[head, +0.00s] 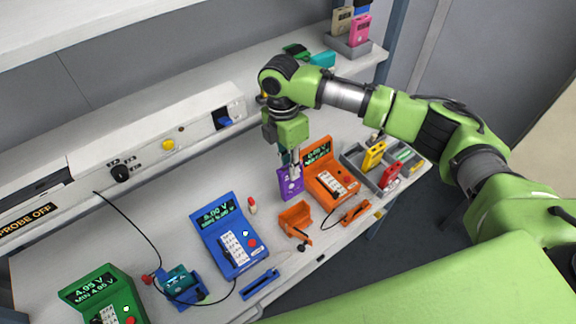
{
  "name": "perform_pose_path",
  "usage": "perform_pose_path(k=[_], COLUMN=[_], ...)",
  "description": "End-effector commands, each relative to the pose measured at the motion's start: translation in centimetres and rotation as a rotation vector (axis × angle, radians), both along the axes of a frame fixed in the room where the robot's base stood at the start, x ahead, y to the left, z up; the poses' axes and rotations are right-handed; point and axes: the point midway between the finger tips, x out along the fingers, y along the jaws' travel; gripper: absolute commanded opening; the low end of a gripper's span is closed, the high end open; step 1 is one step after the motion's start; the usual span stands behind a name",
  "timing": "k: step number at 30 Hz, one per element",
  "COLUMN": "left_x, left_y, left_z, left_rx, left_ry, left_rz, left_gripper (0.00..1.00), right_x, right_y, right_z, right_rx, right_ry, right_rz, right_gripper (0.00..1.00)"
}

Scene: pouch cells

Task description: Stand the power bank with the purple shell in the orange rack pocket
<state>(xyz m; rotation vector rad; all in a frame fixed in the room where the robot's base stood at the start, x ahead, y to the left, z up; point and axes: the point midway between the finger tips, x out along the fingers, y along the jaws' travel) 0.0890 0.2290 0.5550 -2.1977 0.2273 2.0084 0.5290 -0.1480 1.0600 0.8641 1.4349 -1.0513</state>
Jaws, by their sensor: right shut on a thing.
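The power bank with the purple shell (289,185) is upright below my right gripper (290,168), which is shut on its top end. I cannot tell whether its bottom touches the bench. An orange holder (295,219), which looks like the orange rack pocket, stands on the bench just in front of the power bank, apart from it. No power bank shows in it. My left gripper is not in view.
An orange meter (327,178) stands close right of the power bank, and a blue meter (229,236) stands left. A grey divided tray (356,160) holds yellow and red power banks. A blue holder (186,289) contains a teal item. A flat orange piece (355,213) lies near the front edge.

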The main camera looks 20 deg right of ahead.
Motion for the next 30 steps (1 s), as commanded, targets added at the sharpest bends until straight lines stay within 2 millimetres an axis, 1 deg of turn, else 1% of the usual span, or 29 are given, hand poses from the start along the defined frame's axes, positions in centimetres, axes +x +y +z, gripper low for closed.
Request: perform_pose_path(k=[3, 5, 9, 11, 15, 21, 25, 30], left_x=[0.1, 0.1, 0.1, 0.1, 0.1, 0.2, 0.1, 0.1], left_y=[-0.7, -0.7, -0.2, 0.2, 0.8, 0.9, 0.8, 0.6], left_z=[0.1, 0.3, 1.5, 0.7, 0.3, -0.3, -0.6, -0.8], left_rx=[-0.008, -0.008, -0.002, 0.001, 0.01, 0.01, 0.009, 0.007], left_ry=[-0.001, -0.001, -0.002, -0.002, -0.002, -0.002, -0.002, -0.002], left_rz=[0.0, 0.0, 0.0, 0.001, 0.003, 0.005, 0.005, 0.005], left_gripper=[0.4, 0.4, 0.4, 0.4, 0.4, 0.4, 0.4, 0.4], right_x=[0.0, 0.0, 0.0, -0.1, -0.4, -0.6, -0.8, -0.8], right_y=[0.0, 0.1, 0.1, 0.0, -0.1, -0.2, -0.2, -0.2], right_z=[0.1, 0.2, 0.4, -0.8, -2.5, -4.7, -5.8, -6.5], right_rx=[0.0, 0.001, 0.001, 0.002, 0.0, 0.0, 0.001, 0.001], right_ry=[-0.001, 0.0, 0.001, 0.002, 0.002, 0.001, 0.001, -0.001], right_rz=[0.0, 0.0, 0.0, 0.0, -0.001, -0.001, 0.0, 0.0], right_gripper=[0.0, 0.0, 0.0, 0.0, 0.0, 0.0, 0.0, 0.0])
